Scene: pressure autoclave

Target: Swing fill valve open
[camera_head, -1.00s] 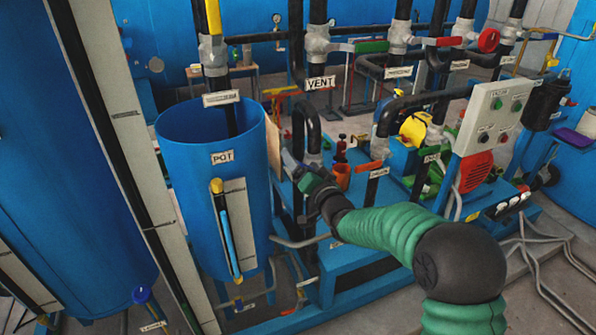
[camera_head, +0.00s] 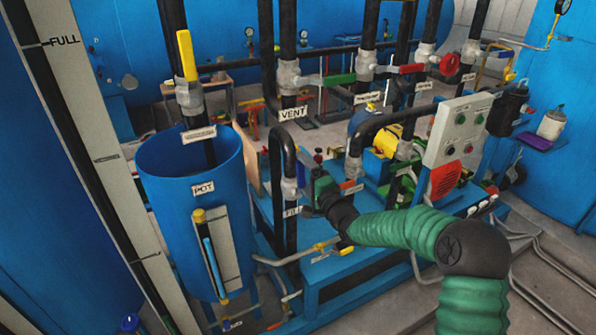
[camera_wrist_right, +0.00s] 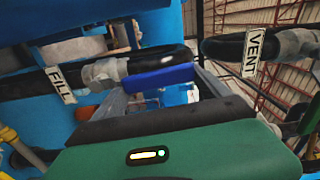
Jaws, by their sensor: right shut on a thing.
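The fill valve sits on a black pipe with a grey valve body (camera_head: 289,190) and a white FILL label (camera_head: 292,212), right of the blue pot (camera_head: 175,230). My right gripper (camera_head: 308,182) is at this valve, just right of the pipe. In the right wrist view, the grey fingers of my right gripper (camera_wrist_right: 160,84) close around the blue valve handle (camera_wrist_right: 158,77). The FILL label (camera_wrist_right: 60,85) and grey valve body (camera_wrist_right: 105,72) lie left of the handle. In the head view the handle is hidden by the gripper. My left gripper is in neither view.
A pipe with a VENT label (camera_head: 293,113) stands behind; its label (camera_wrist_right: 252,52) shows upper right in the wrist view. A control box (camera_head: 460,128) is to the right. A yellow valve handle (camera_head: 187,55) stands above the pot. Concrete floor (camera_head: 390,312) is clear in front.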

